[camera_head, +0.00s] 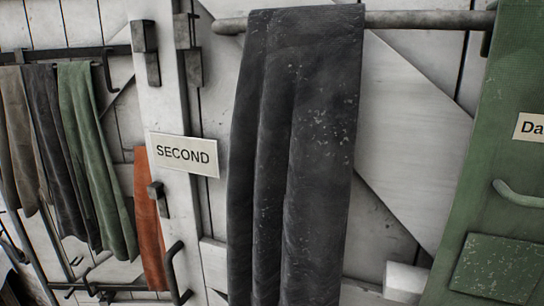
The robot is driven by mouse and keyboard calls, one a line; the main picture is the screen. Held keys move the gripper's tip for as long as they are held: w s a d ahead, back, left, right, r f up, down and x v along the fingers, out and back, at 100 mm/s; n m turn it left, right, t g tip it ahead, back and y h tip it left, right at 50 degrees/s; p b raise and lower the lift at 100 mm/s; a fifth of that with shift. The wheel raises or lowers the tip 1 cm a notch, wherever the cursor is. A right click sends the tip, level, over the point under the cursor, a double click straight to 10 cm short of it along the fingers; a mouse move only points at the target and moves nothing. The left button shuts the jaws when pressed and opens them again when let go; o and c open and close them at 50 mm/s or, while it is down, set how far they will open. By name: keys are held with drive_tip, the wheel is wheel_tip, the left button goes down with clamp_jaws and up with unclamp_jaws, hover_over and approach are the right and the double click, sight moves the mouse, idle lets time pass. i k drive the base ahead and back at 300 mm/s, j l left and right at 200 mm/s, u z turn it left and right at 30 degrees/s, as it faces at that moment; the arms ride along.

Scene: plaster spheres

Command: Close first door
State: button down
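No door marked first can be made out in the head view. A white sign reading "SECOND" (185,154) is fixed to a white upright board (174,90) left of centre. The board has dark metal fittings (147,50) near its top, and a dark bent handle or hook (174,270) stands low beside it. White planked panels with diagonal braces (410,130) lie behind; I cannot tell which are doors or whether they stand open. My gripper is not in view.
A dark grey cloth (300,150) hangs from a metal rail (430,19) at centre. A green panel (480,190) with a handle (517,194) and a cut-off "Da" label (530,127) stands close at right. More cloths (92,150) and an orange cloth (148,225) hang at left.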

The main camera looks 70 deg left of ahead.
sight(74, 162)
drive_tip(key=u, duration=3.5)
drive_tip(key=z, duration=0.5)
drive_tip(key=i+j+z, duration=0.2)
drive_tip(key=j+z, duration=0.15)
drive_tip(key=i+j+z, duration=0.15)
drive_tip(key=j+z, duration=0.2)
drive_tip(key=i+j+z, duration=0.15)
drive_tip(key=j+z, duration=0.25)
drive_tip(key=j+u, duration=0.1)
drive_tip(key=j, duration=0.5)
drive_tip(key=i+j+u, duration=0.1)
drive_tip(key=j, duration=0.5)
drive_tip(key=i+j+z, duration=0.1)
drive_tip(key=i+z, duration=0.25)
drive_tip(key=i, duration=0.35)
